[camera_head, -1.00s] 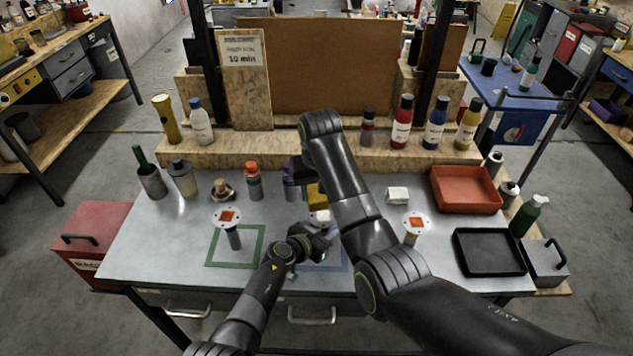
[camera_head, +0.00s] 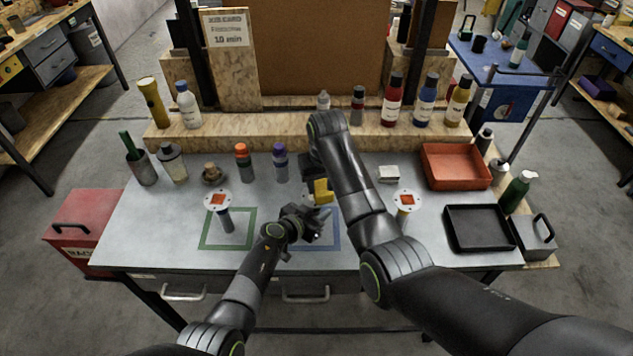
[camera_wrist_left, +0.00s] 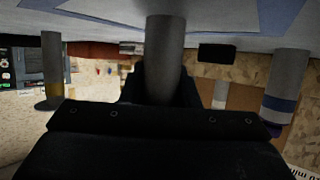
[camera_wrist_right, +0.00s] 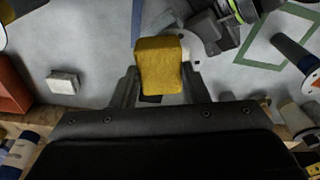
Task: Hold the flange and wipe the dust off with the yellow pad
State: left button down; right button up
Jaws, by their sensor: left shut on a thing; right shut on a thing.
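My left gripper (camera_head: 312,226) is shut on the grey stem of a flange (camera_wrist_left: 165,60), above the blue outlined square (camera_head: 328,243). The flange's white disc shows partly behind the pad in the right wrist view (camera_wrist_right: 191,50); most of it is hidden. My right gripper (camera_wrist_right: 157,85) is shut on the yellow pad (camera_wrist_right: 158,62), which also shows in the head view (camera_head: 323,190) just behind the left gripper. The pad is close to the disc; I cannot tell whether they touch. Two other flanges with orange patches stand at left (camera_head: 218,201) and right (camera_head: 406,200).
A green outlined square (camera_head: 206,245) lies around the left flange. A red tray (camera_head: 455,181) and a black tray (camera_head: 478,246) are at right. An orange-capped bottle (camera_head: 244,165), a purple-capped bottle (camera_head: 281,165) and a white block (camera_head: 389,173) stand behind.

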jog(key=a, duration=0.3)
jog(key=shift+a, duration=0.3)
jog(key=shift+r, duration=0.1)
notch_tip(320, 180, up, 8)
dwell(0.3)
pick_arm(q)
jog(key=c, duration=1)
grip_release()
